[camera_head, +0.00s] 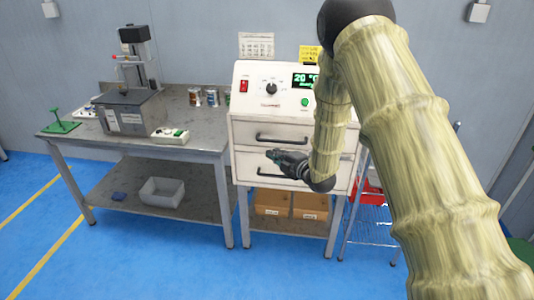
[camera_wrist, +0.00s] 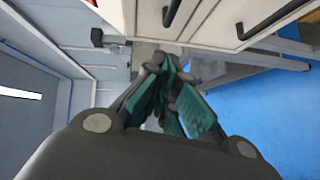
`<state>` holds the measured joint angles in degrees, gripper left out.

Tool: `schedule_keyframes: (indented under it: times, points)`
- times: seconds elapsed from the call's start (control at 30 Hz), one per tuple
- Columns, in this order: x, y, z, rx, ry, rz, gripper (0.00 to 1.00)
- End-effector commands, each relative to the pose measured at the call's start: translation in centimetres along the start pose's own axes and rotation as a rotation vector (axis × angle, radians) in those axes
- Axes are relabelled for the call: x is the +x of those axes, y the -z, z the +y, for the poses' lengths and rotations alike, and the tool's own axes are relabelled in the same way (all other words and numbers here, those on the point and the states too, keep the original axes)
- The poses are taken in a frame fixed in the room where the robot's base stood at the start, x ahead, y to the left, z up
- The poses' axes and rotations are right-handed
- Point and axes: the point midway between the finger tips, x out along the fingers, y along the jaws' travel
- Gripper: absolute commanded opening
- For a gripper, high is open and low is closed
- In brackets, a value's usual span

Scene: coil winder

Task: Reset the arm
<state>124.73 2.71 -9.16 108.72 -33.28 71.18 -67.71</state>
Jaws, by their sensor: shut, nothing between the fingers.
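My arm reaches in from the right in the head view, bent at the elbow. My gripper (camera_head: 275,156) is in front of the white cabinet (camera_head: 240,134), near its two drawer handles, and points left. In the wrist view my gripper (camera_wrist: 165,68) shows its dark fingers with teal pads drawn together. It is shut and holds nothing. The cabinet's drawer fronts and black handles show at the top of the wrist view. I cannot tell the exact gap between gripper and cabinet. My forearm hides the cabinet's right side.
A grey workbench (camera_head: 190,146) at left carries a press-like machine (camera_head: 133,105), a green stand (camera_head: 62,125), a power strip (camera_head: 170,136) and cans. A grey bin (camera_head: 162,192) is on its lower shelf. Cardboard boxes (camera_head: 272,204) sit under the cabinet. A wire rack stands right. Blue floor in front is clear.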

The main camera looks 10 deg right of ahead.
Motion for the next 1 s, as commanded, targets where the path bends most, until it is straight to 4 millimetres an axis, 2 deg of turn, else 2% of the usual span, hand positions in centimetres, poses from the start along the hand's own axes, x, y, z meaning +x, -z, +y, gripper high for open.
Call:
schedule_keyframes:
  times: [0.23,0.37,0.47,0.6,0.67,0.8,0.87,1.0]
  points:
    - [-1.7,0.1,-0.6,0.012,0.010,-0.003,0.00]
    - [-2.8,0.4,-3.8,0.105,0.066,-0.038,0.00]
    - [-4.6,0.7,-8.4,0.240,0.145,-0.099,0.00]
    - [-8.3,1.7,-15.6,0.464,0.270,-0.215,0.00]
    - [-10.2,2.2,-18.5,0.555,0.319,-0.271,0.00]
    - [-15.0,3.9,-24.8,0.759,0.429,-0.413,0.00]
    - [-17.3,4.7,-27.2,0.843,0.473,-0.480,0.00]
    - [-23.2,7.0,-32.4,1.027,0.568,-0.651,0.00]
